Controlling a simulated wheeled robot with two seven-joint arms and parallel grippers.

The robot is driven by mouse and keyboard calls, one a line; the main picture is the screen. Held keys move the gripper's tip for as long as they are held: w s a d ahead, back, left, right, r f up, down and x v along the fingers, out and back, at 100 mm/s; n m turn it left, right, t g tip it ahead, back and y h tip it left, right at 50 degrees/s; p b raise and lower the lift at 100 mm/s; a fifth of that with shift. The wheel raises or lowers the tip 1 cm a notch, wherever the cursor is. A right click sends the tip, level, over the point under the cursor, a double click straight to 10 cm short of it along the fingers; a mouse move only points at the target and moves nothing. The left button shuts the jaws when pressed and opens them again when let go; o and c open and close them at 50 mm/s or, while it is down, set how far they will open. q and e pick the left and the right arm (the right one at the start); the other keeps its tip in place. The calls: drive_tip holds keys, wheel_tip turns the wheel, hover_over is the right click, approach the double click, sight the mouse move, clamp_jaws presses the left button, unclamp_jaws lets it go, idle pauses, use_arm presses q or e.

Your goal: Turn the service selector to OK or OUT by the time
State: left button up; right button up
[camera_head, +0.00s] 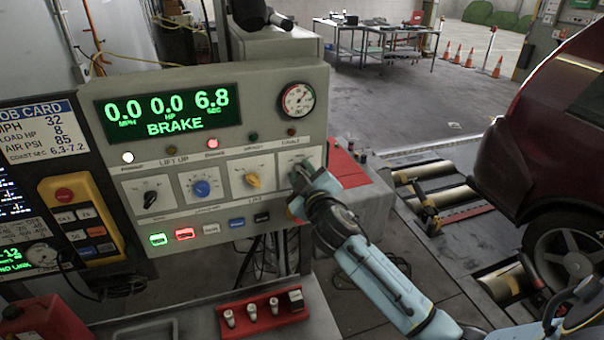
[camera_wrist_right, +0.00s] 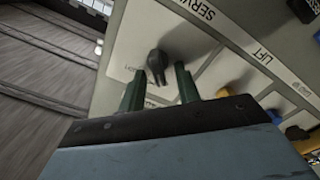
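The service selector is a dark knob (camera_wrist_right: 157,64) on a pale plate marked "SERV…", seen in the right wrist view. In the head view my right gripper (camera_head: 297,177) mostly hides it at the console's right end. The two green fingers of my right gripper (camera_wrist_right: 158,86) are apart, one on each side of the knob's near end; I cannot tell whether they touch it. The display (camera_head: 168,110) reads 0.0 MPH, 0.0 HP, 6.8 SEC and BRAKE. The job card (camera_head: 40,125) lists coast sec 6.3-7.2. My left gripper is not in view.
A black knob (camera_head: 150,198), a blue knob (camera_head: 201,188) and a yellow knob (camera_head: 253,180) sit left of the selector. Lit buttons line the console's lower edge. A round gauge (camera_head: 298,98) is above. A dark red car (camera_head: 548,125) stands by the rollers at right.

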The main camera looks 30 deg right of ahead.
drive_tip(key=shift+s, duration=0.1)
drive_tip(key=b+v, duration=0.2)
drive_tip(key=v, duration=1.1)
drive_tip(key=shift+s+a, duration=0.1)
